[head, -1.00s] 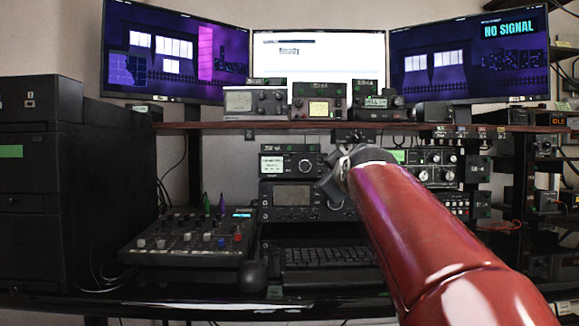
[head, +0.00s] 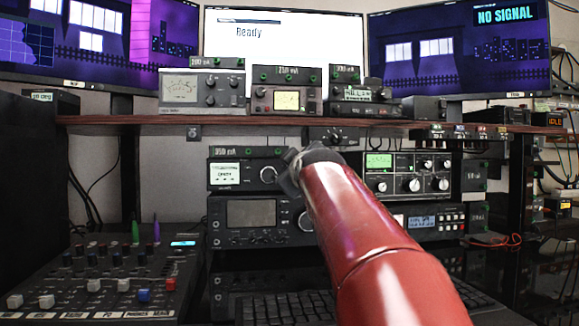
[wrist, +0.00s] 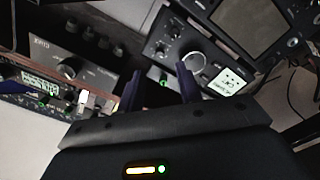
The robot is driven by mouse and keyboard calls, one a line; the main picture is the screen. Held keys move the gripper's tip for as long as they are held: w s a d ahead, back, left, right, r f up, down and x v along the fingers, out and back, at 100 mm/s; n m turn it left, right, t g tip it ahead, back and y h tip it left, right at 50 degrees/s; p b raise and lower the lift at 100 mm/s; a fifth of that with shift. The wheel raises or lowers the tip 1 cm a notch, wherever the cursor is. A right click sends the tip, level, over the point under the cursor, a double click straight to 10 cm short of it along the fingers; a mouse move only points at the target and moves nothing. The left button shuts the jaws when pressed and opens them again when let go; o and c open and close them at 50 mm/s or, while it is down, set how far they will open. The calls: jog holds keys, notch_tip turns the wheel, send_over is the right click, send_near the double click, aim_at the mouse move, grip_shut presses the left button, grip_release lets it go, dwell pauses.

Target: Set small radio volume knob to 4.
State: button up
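A small black radio (head: 230,175) with a lit pale screen stands on top of a larger radio, under the shelf, in the head view. Its round knob (head: 268,174) is just left of my arm's end. In the wrist view the small radio (wrist: 160,50) appears rotated, with a large silver-rimmed knob (wrist: 194,66) beside its lit screen. My gripper (wrist: 160,68) is open, with its two dark fingers apart and nothing visibly between them. The right finger overlaps the knob's left edge in that view; I cannot tell whether they touch. In the head view my arm hides most of the gripper.
The larger radio (head: 240,238) sits directly below. A radio with several knobs (head: 408,178) is to the right. A shelf (head: 130,121) runs above with meters on it. A mixer (head: 90,280) fills the lower left and a keyboard (head: 285,306) lies in front.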

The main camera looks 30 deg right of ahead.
jog(key=p+x, duration=0.1)
jog(key=x, duration=0.5)
jog(key=shift+s, duration=0.1)
grip_shut()
